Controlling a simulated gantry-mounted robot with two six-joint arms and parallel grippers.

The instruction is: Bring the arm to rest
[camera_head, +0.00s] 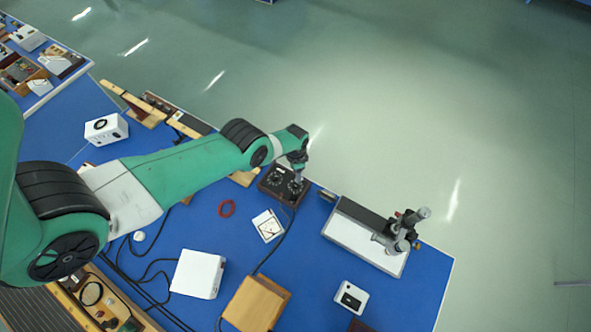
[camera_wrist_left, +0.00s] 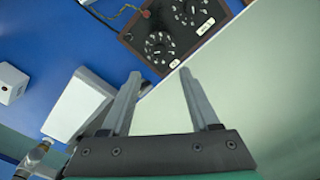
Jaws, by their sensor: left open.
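My left arm reaches in from the left over the blue bench (camera_head: 205,230). Its left gripper (camera_head: 298,172) is beside or above a dark box with dials (camera_head: 270,188) near the bench's far edge; I cannot tell the height. In the left wrist view the two fingers of the left gripper (camera_wrist_left: 160,74) stand apart with nothing between them. The box with dials also shows there, beyond the fingertips (camera_wrist_left: 195,38). My right gripper is in neither view.
A spectrometer-like instrument on a white and black base (camera_head: 362,245) stands to the right. A white box (camera_head: 198,274), a wooden box (camera_head: 256,304), a small meter (camera_head: 267,225), a red ring (camera_head: 227,208) and black cables lie on the bench. Open floor (camera_head: 430,120) lies beyond.

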